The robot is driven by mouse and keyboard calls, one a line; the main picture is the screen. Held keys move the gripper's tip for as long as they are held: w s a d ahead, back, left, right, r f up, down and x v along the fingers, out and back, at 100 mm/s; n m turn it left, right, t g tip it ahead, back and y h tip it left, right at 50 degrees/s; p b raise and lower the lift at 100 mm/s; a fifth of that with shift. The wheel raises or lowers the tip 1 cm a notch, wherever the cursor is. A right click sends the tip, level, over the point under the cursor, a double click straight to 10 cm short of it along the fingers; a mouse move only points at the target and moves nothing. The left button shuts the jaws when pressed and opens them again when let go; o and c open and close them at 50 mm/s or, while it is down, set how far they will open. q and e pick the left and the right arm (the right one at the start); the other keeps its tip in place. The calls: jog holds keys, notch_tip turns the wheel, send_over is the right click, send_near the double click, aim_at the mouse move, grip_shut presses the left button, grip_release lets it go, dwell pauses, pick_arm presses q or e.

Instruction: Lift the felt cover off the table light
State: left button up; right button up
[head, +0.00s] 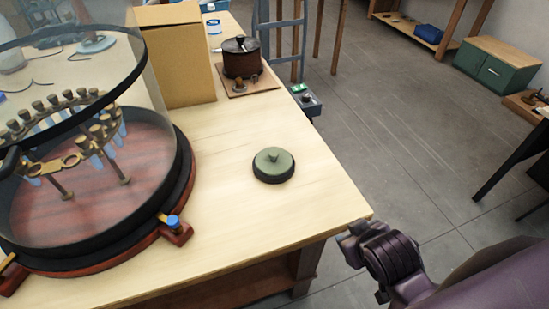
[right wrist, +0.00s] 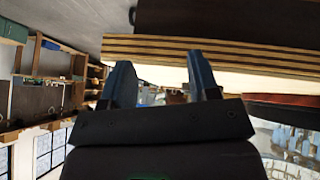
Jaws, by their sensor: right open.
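A round green cover (head: 273,159) with a small knob on top sits on a low dark round base (head: 273,177), which looks like the table light. It stands on the pale wooden table, right of the glass cylinder. My right gripper (head: 352,240) is beyond the table's front right corner, apart from the cover. In the right wrist view its two fingers (right wrist: 161,80) are spread with nothing between them. The cover cannot be made out in the right wrist view. My left gripper is not in view.
A glass cylinder (head: 150,75) on a red-and-black base with tubes inside fills the table's left. A cardboard box (head: 177,60) and a dark lidded pot (head: 240,62) stand behind. The tabletop (head: 230,235) around the cover is clear. The layered table edge (right wrist: 215,48) shows near my right fingers.

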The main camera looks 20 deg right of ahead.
jog(key=w+a+r+n+t, duration=0.1)
jog(key=w+r+t, duration=0.1)
jog(key=w, duration=0.2)
jog(key=w+a+r+n+t, duration=0.1)
jog(key=w+a+r+t, duration=0.1)
jog(key=w+r, duration=0.1)
jog(key=w+a+r+n+t, duration=0.1)
jog(key=w+r+t, duration=0.1)
jog(key=w, duration=0.2)
jog(key=shift+w+a+r+n, duration=0.25)
jog(key=shift+w+a+n, duration=0.05)
jog(key=shift+w+n, duration=0.1)
jog(key=w+a+r+n+t+y, duration=0.2)
jog(key=w+a+r+n+y, duration=0.2)
jog(key=a+r+n+y, duration=0.4)
jog(key=w+a+r+n+t+y, duration=0.2)
jog(key=w+a+r+n+y, duration=0.25)
jog(key=a+n+y, duration=0.45)
jog(key=s+a+r+n+g+y, duration=0.1)
jog(key=s+a+n+g+y, duration=0.25)
jog(key=a+n+g, duration=0.5)
jog(key=n+g+h, duration=1)
jog(key=n+h, duration=0.9)
jog(key=h, duration=0.4)
send_near(274, 153)
jog(key=x, duration=0.9)
jog(key=shift+f, duration=0.15)
jog(key=c, duration=1)
